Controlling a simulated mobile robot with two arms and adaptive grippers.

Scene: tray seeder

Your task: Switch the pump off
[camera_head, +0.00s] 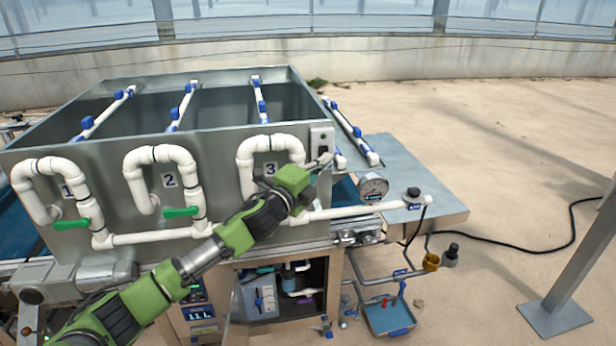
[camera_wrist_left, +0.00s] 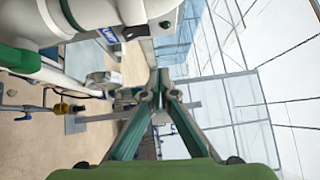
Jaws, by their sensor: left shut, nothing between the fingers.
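A grey switch box with a dark rocker (camera_head: 322,141) is on the upper right corner of the metal tank's front wall. It looks like the pump switch; I cannot read its position. My left gripper (camera_head: 324,161) is shut and empty, its fingertips at the lower part of this box; I cannot tell whether they touch it. The fingers partly cover the box's lower edge. In the left wrist view the closed fingertips (camera_wrist_left: 160,82) meet with nothing between them. My right gripper is not in view.
White pipes with green valve handles (camera_head: 181,212) run along the tank front (camera_head: 215,150). A pressure gauge (camera_head: 373,187) stands right of the switch box. An open cabinet (camera_head: 275,290) is below. A grey post (camera_head: 575,270) stands at the right on open floor.

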